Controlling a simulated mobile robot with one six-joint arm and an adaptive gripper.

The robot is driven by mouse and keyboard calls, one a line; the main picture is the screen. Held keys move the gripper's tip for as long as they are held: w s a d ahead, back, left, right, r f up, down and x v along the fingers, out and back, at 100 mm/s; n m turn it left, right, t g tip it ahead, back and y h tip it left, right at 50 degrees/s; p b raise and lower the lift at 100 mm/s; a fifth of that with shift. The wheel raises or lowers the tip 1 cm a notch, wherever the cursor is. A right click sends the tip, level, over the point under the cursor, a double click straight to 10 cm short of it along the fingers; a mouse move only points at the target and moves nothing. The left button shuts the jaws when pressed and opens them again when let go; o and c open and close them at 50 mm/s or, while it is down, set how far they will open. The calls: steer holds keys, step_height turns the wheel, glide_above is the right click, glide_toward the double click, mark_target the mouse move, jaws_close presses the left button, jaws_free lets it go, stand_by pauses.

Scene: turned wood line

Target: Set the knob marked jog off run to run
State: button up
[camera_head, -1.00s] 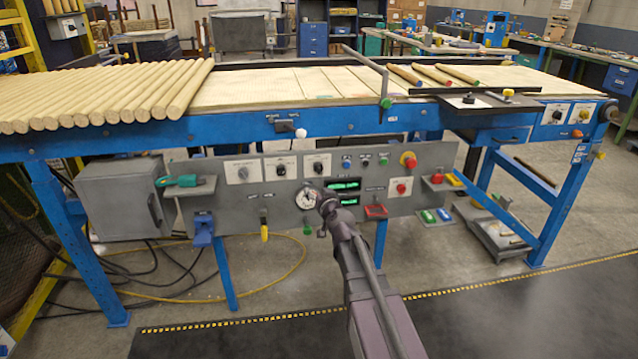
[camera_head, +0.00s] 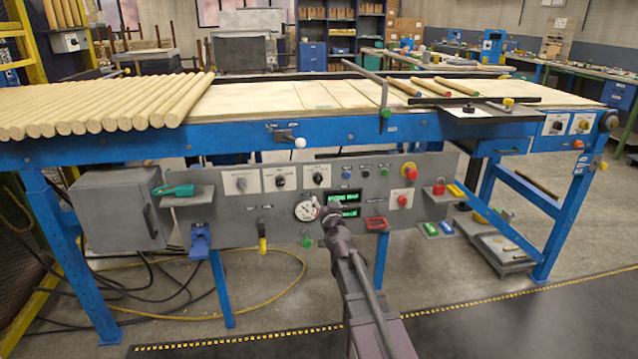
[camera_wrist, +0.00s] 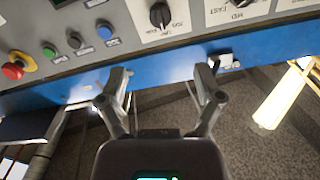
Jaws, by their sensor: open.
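In the head view my gripper (camera_head: 331,212) is before the panel, below that knob.
A red emergency button (camera_head: 410,171), green button (camera_head: 383,172) and blue button (camera_head: 347,174) are right of the knob. A gauge (camera_head: 306,211) and green display (camera_head: 343,203) are close to my gripper. Another knob (camera_wrist: 240,3) is marked FAST. Wooden rods (camera_head: 150,95) lie on the table above.

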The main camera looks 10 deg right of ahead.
mark_target(319, 182)
steer(key=w, duration=1.3)
steer(key=shift+w, duration=0.25)
steer(key=c, duration=1.2)
